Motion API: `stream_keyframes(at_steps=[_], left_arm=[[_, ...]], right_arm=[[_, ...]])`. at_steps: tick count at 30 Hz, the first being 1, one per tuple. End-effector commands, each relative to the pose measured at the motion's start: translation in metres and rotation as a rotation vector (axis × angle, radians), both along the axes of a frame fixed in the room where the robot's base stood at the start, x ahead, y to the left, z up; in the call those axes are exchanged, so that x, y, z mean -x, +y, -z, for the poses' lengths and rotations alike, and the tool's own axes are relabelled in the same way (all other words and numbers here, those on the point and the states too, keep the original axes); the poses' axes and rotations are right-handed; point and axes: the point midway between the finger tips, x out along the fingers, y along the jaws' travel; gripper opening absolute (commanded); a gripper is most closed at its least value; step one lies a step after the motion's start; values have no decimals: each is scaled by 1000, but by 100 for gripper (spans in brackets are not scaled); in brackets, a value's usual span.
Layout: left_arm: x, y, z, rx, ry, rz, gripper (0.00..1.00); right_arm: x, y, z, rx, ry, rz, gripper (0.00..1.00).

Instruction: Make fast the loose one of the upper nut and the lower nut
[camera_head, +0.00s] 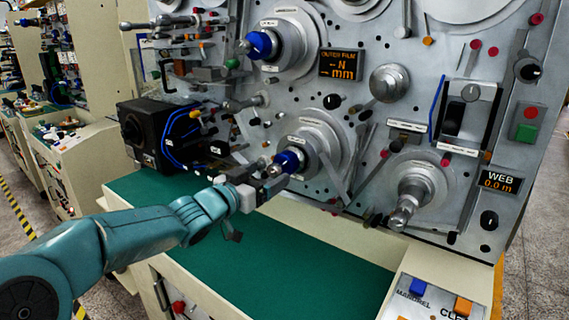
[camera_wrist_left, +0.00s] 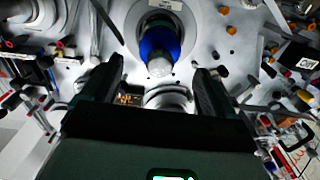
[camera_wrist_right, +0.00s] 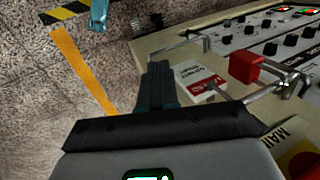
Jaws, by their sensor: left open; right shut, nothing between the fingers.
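The upper nut (camera_head: 262,45) is blue and sits on the upper left spindle of the grey machine panel. The lower nut (camera_head: 289,160) is blue too, on the spindle below it, with a metal tip sticking out. My left gripper (camera_head: 268,182) is open just in front of the lower nut. In the left wrist view a blue nut (camera_wrist_left: 158,42) with a pale round tip lies ahead, between and beyond the open fingers (camera_wrist_left: 160,75). I cannot tell by sight which nut is loose. My right gripper (camera_wrist_right: 158,75) is shut and empty, away from both nuts.
A black box (camera_head: 150,135) stands left of the lower spindle. A bare metal spindle (camera_head: 408,195) sticks out at the right. The green tabletop (camera_head: 290,255) below is clear. The right wrist view shows a red block (camera_wrist_right: 245,66) on a metal bar near a control panel.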

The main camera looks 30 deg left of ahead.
Motion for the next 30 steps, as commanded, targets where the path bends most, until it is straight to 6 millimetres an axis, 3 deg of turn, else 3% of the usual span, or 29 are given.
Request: stream_keyframes(at_steps=[3,9,21,22,27,30], left_arm=[[-29,-6,-2,1,1,3,88],[-60,-12,-1,0,1,3,88],[-70,-15,0,1,0,2,88],[-70,-15,0,1,0,2,84],[-69,-15,0,1,0,2,33],[-69,-15,0,0,0,2,33]], right_arm=[[0,0,-8,0,0,0,0],[0,0,-15,0,0,0,0],[0,0,-16,0,0,0,0],[0,0,-16,0,0,0,0],[0,0,-16,0,0,0,0],[0,0,-16,0,0,0,0]])
